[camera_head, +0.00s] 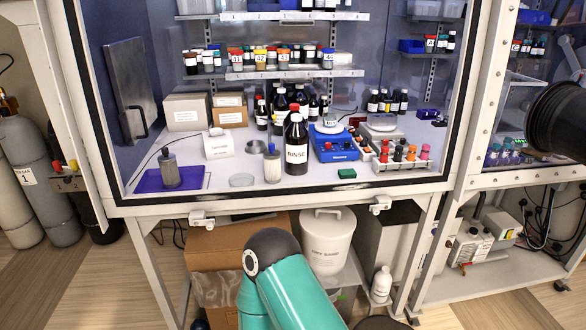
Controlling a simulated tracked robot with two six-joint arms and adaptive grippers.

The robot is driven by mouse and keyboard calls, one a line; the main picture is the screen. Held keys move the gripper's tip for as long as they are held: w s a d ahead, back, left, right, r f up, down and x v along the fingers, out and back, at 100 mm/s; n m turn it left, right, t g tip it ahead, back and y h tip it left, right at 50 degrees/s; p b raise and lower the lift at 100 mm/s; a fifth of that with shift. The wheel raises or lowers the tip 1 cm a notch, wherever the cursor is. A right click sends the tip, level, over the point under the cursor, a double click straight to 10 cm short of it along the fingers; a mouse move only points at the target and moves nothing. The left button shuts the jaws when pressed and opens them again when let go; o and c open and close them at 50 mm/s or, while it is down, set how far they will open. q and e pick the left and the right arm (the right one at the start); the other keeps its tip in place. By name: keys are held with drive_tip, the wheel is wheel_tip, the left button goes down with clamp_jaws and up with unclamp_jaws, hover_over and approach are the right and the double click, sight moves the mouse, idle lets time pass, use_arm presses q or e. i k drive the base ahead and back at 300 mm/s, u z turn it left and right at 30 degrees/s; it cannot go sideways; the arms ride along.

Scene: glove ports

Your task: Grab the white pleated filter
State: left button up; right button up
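A small white cylinder with a blue top (272,165) stands upright on the floor of the glove box, just left of the large dark RINSE bottle (296,148). It looks like the white pleated filter, though the pleats are too small to make out. A grey cylinder (169,168) of similar shape stands on a purple mat (151,181) at the left. Neither of my grippers is in view. A teal link of one of my arms shows at the bottom, below and in front of the box.
A clear round dish (242,180) lies left of the white cylinder. A white box (217,145) stands behind the dish. A blue hotplate (332,143) and a rack of small bottles (404,158) stand to the right. The box's front lower edge (290,198) runs below them.

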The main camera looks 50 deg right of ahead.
sight(272, 156)
drive_tip(key=z, duration=0.7)
drive_tip(key=i, duration=0.8)
drive_tip(key=z, duration=0.25)
